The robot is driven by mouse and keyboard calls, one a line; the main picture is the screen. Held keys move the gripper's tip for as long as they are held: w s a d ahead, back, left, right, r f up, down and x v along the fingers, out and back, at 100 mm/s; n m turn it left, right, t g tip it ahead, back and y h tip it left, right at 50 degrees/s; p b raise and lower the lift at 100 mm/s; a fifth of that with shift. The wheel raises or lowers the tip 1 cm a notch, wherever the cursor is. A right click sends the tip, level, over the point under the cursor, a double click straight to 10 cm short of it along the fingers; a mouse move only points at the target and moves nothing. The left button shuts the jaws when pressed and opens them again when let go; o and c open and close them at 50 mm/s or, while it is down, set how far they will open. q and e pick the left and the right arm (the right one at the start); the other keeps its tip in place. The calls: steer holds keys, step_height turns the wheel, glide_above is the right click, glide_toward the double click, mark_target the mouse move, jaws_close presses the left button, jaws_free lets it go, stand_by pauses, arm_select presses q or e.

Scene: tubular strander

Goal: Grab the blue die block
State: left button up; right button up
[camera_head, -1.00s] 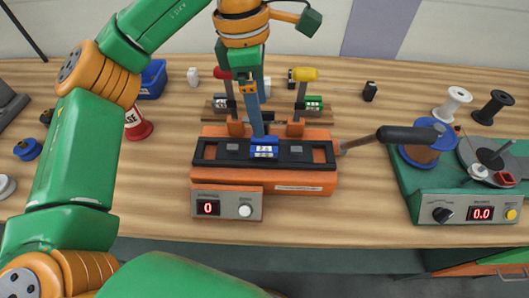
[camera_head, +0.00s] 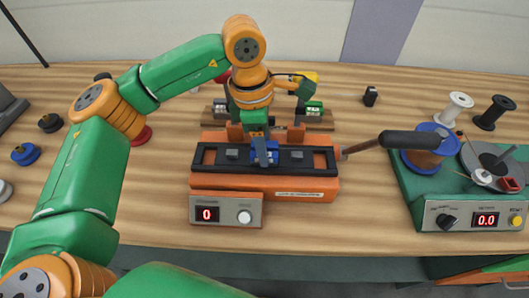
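The blue die block (camera_head: 271,157) sits in the middle of the black top plate of an orange press-like unit (camera_head: 318,184). My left gripper (camera_head: 264,160) points down over the block, with its grey finger at the block and covering part of it. I cannot tell whether the fingers are open around the block or closed on it. The block's white label, seen earlier, is mostly hidden now. My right gripper is out of view.
A control box reading 0 (camera_head: 226,210) fronts the orange unit. A black-handled tool (camera_head: 411,139) reaches across from its right towards a green scale-like machine (camera_head: 442,214). White (camera_head: 455,107) and black (camera_head: 494,112) spools stand behind. The front table strip is clear.

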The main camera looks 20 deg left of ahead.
arm_select(q)
steer(key=c, duration=0.7)
steer(key=shift+r, duration=0.1)
